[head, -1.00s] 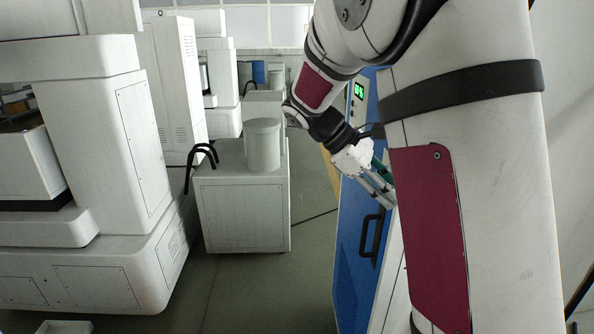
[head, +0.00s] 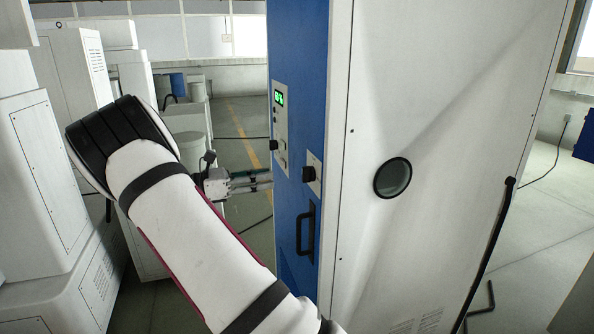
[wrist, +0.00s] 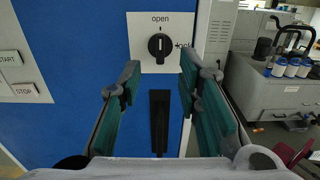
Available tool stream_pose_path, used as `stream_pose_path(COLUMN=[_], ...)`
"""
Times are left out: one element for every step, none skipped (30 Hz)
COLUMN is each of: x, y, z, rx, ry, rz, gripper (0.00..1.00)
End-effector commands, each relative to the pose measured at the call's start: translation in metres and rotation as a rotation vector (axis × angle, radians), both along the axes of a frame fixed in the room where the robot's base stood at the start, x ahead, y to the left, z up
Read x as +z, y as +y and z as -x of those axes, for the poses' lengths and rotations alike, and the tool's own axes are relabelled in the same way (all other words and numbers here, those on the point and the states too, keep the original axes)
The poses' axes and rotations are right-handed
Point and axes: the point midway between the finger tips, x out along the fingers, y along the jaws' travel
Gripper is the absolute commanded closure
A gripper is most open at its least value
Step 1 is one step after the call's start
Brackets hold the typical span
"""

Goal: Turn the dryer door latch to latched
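The dryer (head: 440,120) has a blue door (head: 297,90) with a black latch knob (head: 309,174) on a pale plate. In the wrist view the knob (wrist: 160,46) has its white mark upright, toward the word "open"; the word "lock" is to its right. My gripper (wrist: 160,72) is open and empty. Its green-padded fingers stand apart left and right, with the knob between and beyond their tips. No contact shows. In the head view my gripper (head: 270,182) is just left of the door, its tips partly hidden by the door edge.
A black door handle (head: 305,230) sits below the knob. A control panel with a green display (head: 279,97) is at the upper left of the door. A round port (head: 393,178) is on the white side. Pale machines (head: 50,190) stand at the left.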

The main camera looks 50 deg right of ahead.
Motion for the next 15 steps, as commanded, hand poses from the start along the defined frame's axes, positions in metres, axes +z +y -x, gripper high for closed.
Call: stream_pose_path(x=[0.003,0.003,0.003,0.003,0.003,0.003,0.002,0.002,0.002,0.002,0.002,0.002,0.002,0.002,0.001], y=[-0.01,-0.015,-0.022,-0.027,-0.032,-0.039,-0.044,-0.048,-0.054,-0.058,-0.062,-0.066,-0.069,-0.072,-0.075], z=[0.009,0.013,0.017,0.02,0.023,0.027,0.03,0.032,0.036,0.038,0.041,0.043,0.044,0.046,0.048], rx=[-0.003,-0.003,-0.004,-0.003,-0.003,-0.004,-0.003,-0.003,-0.003,-0.002,-0.002,-0.001,-0.001,-0.002,-0.002], ry=[0.002,0.002,0.001,0.001,0.0,0.0,0.0,0.0,0.001,0.001,0.0,0.0,-0.001,-0.001,-0.001], rz=[0.0,0.0,0.0,0.001,0.0,0.0,0.0,0.0,-0.001,-0.001,0.0,0.0,0.001,0.0,0.0], gripper=[0.69,0.69,0.69,0.69,0.69,0.69,0.69,0.69,0.69,0.69,0.69,0.69,0.69,0.69,0.69])
